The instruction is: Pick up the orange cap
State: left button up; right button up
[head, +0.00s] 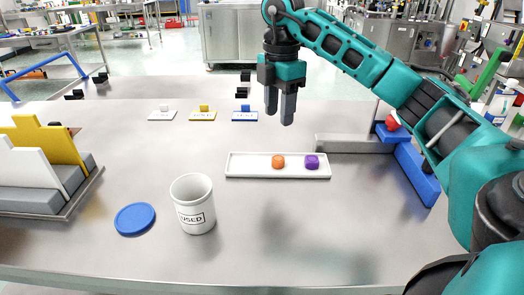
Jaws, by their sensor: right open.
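The orange cap (278,161) sits in a shallow white tray (245,165) near the middle of the table. A purple cap (312,162) sits to its right in the same tray. My right gripper (279,108) hangs above and beyond the tray with its fingers pointing down. Its two dark fingers are apart and hold nothing. My right arm comes in from the right side. My left gripper does not show.
A white cup (193,204) marked "USED" stands left of the tray, with a blue disc (135,219) beside it. Small white, yellow (203,114) and blue labelled pieces lie at the back. A blue and grey fixture (416,173) stands at the right. The front middle table is clear.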

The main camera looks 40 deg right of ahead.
jog(key=b, duration=0.1)
send_over(278, 158)
jog(key=f, duration=0.7)
jog(key=shift+s+a, duration=0.25)
jog(key=shift+a, duration=0.05)
jog(key=f, duration=0.5)
jog(key=shift+w+d+f+b, duration=0.2)
jog(key=shift+d+f+b, duration=0.1)
jog(key=shift+b, duration=0.1)
jog(key=shift+f, duration=0.1)
jog(key=shift+c, duration=0.5)
jog(key=c, duration=0.6)
jog(key=shift+c, duration=0.5)
